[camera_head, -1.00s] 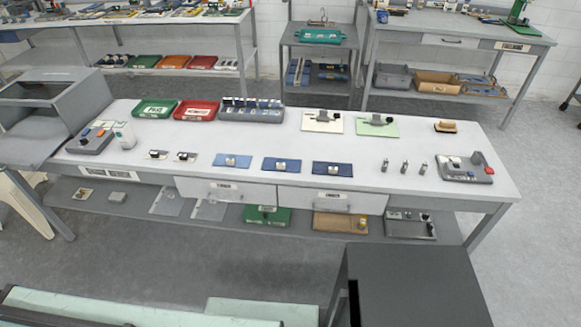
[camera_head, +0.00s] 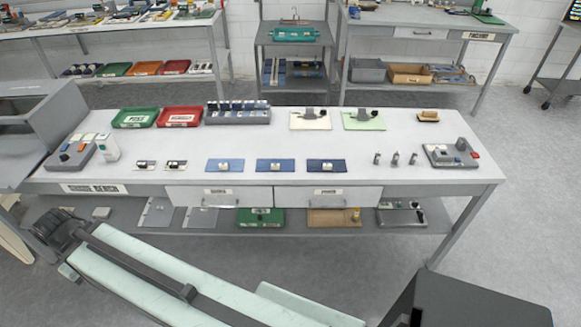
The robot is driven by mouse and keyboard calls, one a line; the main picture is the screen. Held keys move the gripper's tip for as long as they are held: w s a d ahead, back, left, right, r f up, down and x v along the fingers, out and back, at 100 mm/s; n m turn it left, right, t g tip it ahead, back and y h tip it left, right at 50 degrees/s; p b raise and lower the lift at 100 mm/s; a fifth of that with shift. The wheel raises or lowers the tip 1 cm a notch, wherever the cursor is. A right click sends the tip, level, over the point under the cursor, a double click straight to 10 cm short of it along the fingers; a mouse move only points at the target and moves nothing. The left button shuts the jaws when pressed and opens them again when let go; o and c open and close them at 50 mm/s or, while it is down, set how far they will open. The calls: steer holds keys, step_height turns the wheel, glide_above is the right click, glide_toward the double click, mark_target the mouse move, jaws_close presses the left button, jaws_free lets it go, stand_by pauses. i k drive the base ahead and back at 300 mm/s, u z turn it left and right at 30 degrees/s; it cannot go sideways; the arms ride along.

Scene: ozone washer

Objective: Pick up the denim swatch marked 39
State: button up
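Three denim swatches lie in a row along the front of the white-topped table: a light blue one (camera_head: 211,167) on the left, a mid-blue one (camera_head: 261,166) in the middle, and a dark blue one (camera_head: 339,167) on the right. The dark end of my arm (camera_head: 62,228) shows at the lower left, in front of the table and apart from the swatches. Its fingers cannot be made out.
A green tray (camera_head: 135,118), a red tray (camera_head: 181,117) and a grey rack (camera_head: 237,117) stand behind the swatches. Three small metal pieces (camera_head: 395,159) and a grey control box (camera_head: 451,155) are to the right. Two drawers (camera_head: 218,197) are below. A dark box-shaped surface (camera_head: 470,302) is at the lower right.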

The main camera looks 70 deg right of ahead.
mark_target(263, 165)
steer(key=z, duration=0.15)
steer(key=i, duration=1)
steer(key=u, duration=0.1)
